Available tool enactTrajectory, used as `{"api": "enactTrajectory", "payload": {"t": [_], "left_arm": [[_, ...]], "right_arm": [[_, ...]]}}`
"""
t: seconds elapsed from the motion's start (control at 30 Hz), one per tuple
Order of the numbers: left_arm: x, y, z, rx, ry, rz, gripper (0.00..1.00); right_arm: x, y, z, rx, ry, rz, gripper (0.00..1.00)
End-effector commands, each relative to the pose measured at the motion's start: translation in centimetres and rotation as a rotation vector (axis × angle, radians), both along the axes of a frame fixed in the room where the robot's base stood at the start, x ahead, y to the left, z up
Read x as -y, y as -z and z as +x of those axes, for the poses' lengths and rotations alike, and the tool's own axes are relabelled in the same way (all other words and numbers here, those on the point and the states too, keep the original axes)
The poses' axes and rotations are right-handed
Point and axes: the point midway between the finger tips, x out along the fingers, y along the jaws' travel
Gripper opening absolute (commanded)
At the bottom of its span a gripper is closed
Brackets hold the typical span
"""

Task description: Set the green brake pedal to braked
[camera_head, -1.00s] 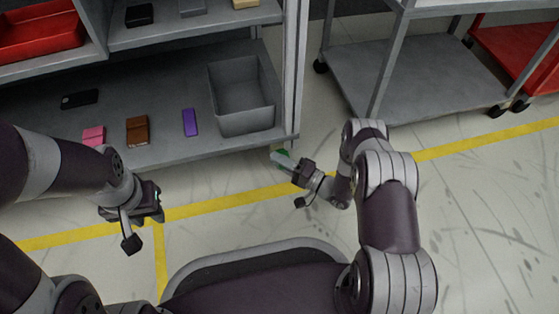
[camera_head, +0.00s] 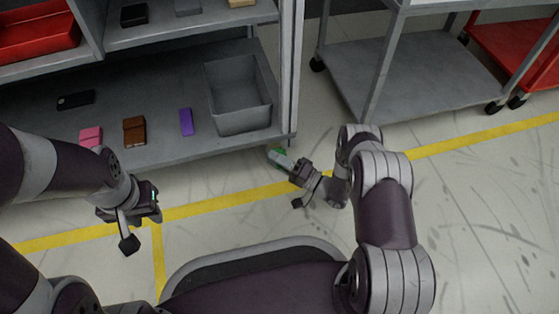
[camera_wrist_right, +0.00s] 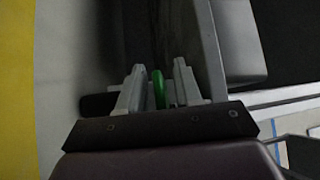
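The green brake pedal (camera_head: 277,150) sits low beside the bottom corner of the grey shelf, and only a small part shows in the head view. In the right wrist view the green pedal (camera_wrist_right: 158,90) shows as a narrow upright strip between my right gripper's fingers. My right gripper (camera_head: 281,158) is at the pedal, with a finger on either side. In the right wrist view the right gripper (camera_wrist_right: 159,88) looks open, with small gaps beside the pedal. My left gripper (camera_head: 139,221) hangs over the floor at the left, away from the pedal; its finger gap is unclear.
The grey shelf (camera_head: 200,151) stands close to my right gripper and holds a grey bin (camera_head: 237,95), a purple item (camera_head: 186,122), a brown item and a pink item. A grey cart (camera_head: 420,85) stands at the back right. The floor at the right is clear.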

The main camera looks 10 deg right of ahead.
Motion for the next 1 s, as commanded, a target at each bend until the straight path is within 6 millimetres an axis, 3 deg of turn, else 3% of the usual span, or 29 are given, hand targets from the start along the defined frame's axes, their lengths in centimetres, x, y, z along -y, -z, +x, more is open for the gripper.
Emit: {"api": "enactTrajectory", "payload": {"t": [0.17,0.4,0.6,1.0], "left_arm": [[0.0,-1.2,0.0,0.000,0.000,0.000,0.34],[0.0,-3.8,0.0,0.000,0.000,0.000,0.34],[0.0,-4.8,0.0,0.000,0.000,0.000,0.34],[0.0,-4.9,0.0,0.000,0.000,0.000,0.34]], "right_arm": [[1.3,-0.1,-1.0,-0.003,0.004,0.001,0.34],[5.3,0.8,-4.7,-0.002,0.007,0.001,0.34],[8.2,1.8,-7.3,-0.001,0.005,0.001,0.34],[9.3,2.3,-8.4,0.000,0.000,0.000,0.34]]}}
